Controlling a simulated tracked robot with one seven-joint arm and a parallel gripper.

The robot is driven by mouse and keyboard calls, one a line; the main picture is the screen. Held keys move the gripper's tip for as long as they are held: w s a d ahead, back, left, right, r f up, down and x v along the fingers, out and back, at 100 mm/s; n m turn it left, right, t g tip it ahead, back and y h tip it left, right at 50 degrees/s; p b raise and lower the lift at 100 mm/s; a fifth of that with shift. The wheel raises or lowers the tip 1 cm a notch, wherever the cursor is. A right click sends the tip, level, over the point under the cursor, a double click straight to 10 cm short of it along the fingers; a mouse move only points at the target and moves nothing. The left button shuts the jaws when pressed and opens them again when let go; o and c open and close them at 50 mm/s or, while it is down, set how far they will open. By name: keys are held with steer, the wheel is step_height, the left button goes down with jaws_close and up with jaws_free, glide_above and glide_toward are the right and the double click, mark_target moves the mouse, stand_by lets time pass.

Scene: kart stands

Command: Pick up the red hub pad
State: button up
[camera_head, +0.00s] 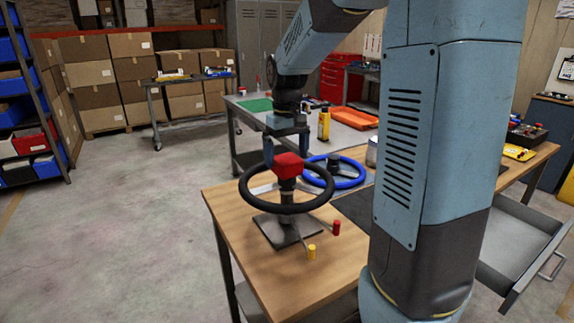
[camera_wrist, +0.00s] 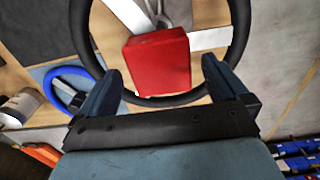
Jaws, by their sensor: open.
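The red hub pad (camera_head: 288,165) is a red block at the centre of a black steering wheel (camera_head: 258,205), which stands on a post with a dark base plate (camera_head: 283,232) on the wooden table. My gripper (camera_head: 286,155) is open just above the pad, with its fingers near the pad's sides in the head view. In the wrist view the red pad (camera_wrist: 157,63) lies ahead of and between the two spread fingers (camera_wrist: 165,78), with a gap on each side. I see no contact. The wheel's rim (camera_wrist: 240,30) passes around the pad and near the fingertips.
A blue steering wheel (camera_head: 345,182) lies behind the black one. A red peg (camera_head: 336,228) and a yellow peg (camera_head: 311,252) stand by the base plate. A yellow bottle (camera_head: 324,125) and orange tray (camera_head: 352,117) are on the grey bench. The table's left front is clear.

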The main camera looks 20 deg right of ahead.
steer(key=shift+f, duration=1.15)
steer(key=shift+c, duration=0.4)
steer(key=c, duration=0.9)
steer(key=shift+o, duration=0.2)
steer(key=shift+r, duration=0.1)
